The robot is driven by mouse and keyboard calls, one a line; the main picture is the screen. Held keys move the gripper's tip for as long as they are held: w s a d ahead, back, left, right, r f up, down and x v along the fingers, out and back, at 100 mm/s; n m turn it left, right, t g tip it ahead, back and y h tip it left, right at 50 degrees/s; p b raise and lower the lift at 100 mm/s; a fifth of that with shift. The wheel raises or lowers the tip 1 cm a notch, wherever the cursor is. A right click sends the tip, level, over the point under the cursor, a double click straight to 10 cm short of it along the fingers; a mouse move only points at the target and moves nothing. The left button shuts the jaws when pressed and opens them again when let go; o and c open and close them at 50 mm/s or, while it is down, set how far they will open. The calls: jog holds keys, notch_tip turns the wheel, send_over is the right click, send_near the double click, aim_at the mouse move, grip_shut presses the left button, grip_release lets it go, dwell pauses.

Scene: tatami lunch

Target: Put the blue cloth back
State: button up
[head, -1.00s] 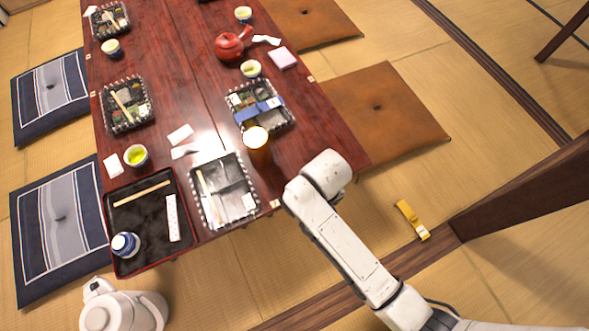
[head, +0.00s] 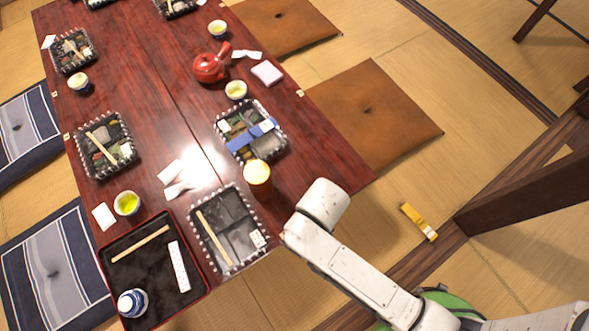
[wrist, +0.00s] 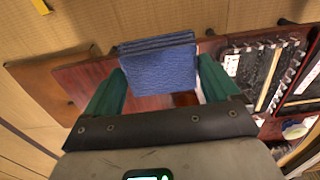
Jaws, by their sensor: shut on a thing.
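The blue cloth (wrist: 158,62) is a folded, layered, textured pad in the wrist view. My gripper (wrist: 160,72) has green fingers on its left and right sides and is shut on it. The cloth is in front of the dark red table (wrist: 75,75), which shows on both sides of it. Whether it touches the table I cannot tell. In the head view my white arm reaches toward the near right corner of the table (head: 185,110), and it hides the gripper and cloth.
Near the arm are a beer glass (head: 258,180) and a lunch box (head: 226,228). Another box (head: 240,112) bears a blue strip. A black tray (head: 125,295) sits at the near left. A brown cushion (head: 375,110) and yellow object (head: 418,221) lie on open tatami.

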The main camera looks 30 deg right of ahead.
jog(key=w+d+f+b, duration=0.1)
jog(key=w+f+b, duration=0.1)
jog(key=w+f, duration=0.1)
jog(key=w+d+f+b, duration=0.1)
jog(key=w+d+f, duration=0.1)
jog(key=w, duration=0.3)
jog(key=w+d+f+b, duration=0.1)
jog(key=w+f+b, duration=0.1)
jog(key=w+f, duration=0.2)
jog(key=shift+w+d+f+b, duration=0.1)
jog(key=shift+w+d+b, duration=0.05)
jog(key=shift+w+b, duration=0.15)
jog(key=shift+w+d+f+b, duration=0.15)
jog(key=shift+f+b, duration=0.65)
jog(key=shift+f, duration=1)
jog(key=o, duration=0.9)
jog(key=shift+f, duration=0.1)
notch_tip(320, 180, up, 12)
jog(key=p, duration=0.4)
jog(key=shift+p, duration=0.35)
